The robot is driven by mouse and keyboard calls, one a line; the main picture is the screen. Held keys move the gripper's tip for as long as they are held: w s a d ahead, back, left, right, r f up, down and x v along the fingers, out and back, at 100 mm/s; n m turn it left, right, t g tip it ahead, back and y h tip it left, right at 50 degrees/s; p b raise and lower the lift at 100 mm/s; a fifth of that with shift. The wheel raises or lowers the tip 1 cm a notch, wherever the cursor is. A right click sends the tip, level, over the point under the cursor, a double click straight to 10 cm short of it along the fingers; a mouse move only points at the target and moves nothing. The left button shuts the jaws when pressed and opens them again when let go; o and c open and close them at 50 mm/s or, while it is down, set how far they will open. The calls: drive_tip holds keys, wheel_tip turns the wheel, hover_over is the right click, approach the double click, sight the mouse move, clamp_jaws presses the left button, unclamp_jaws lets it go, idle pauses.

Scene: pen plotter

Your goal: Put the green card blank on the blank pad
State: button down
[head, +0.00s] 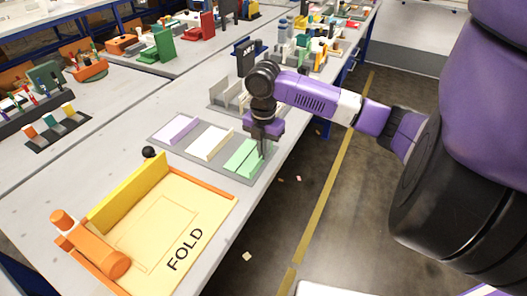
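The green card blank (240,160) lies in the right-hand slot of a grey tray (215,163), beside a cream blank (209,143) and a lilac blank (177,129). My gripper (263,150) points down at the right end of the green blank, with its fingers close to it. Whether the fingers touch or hold the blank is too small to tell. The yellow fold station (193,202), marked FOLD, stands nearer on the table. A thin outlined rectangle (157,233) on its bed looks like the blank pad, and nothing lies on it.
The fold station has a raised yellow wall (130,192) and an orange roller (92,245) on its left. A black knob (149,152) stands behind it. Grey racks and coloured holders fill the table farther back. The table's right edge is close to the tray.

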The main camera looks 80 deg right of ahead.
drive_tip(key=shift+f, duration=0.2)
drive_tip(key=c, duration=1.6)
unclamp_jaws()
drive_tip(key=shift+r, duration=0.1)
drive_tip(key=shift+c, duration=0.2)
